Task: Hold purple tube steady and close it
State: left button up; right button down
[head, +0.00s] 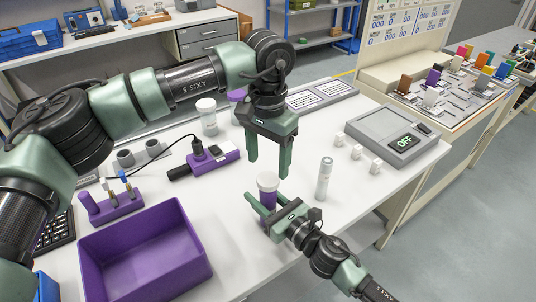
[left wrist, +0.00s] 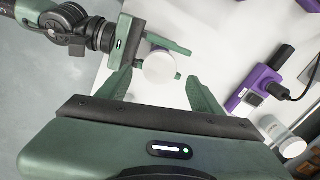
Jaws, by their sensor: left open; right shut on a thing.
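The purple tube (head: 268,199) stands upright on the white table in the head view, with a white cap (head: 267,181) on its top. My right gripper (head: 264,203) is shut on the tube from the side, below the cap. My left gripper (head: 268,174) is open and points down above the tube, its fingers apart. In the left wrist view, the round white cap (left wrist: 160,67) sits between and beyond the open left fingers (left wrist: 160,88). I cannot tell how tightly the cap is seated.
A purple bin (head: 145,255) stands front left. A clear tube (head: 324,178) stands close right of the grippers, near small white cubes (head: 357,152) and a scale (head: 392,135). A purple power strip (head: 212,159) and a white-capped jar (head: 207,117) stand behind left.

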pick_arm(q)
jog(key=n, duration=0.3)
jog(key=shift+r, duration=0.1)
jog(key=n, duration=0.5)
jog(key=shift+r, duration=0.15)
jog(key=n, duration=0.7)
jog(key=shift+r, duration=0.2)
jog(key=n, duration=0.7)
jog(key=shift+r, duration=0.2)
jog(key=n, duration=0.7)
jog(key=shift+r+n, duration=0.2)
jog(key=shift+n, duration=0.1)
jog(key=n, duration=0.7)
jog(key=shift+r, duration=0.2)
jog(key=n, duration=0.5)
jog(key=shift+r, duration=0.15)
jog(key=n, duration=0.7)
jog(key=shift+r, duration=0.2)
jog(key=n, duration=0.6)
jog(key=shift+r, duration=0.15)
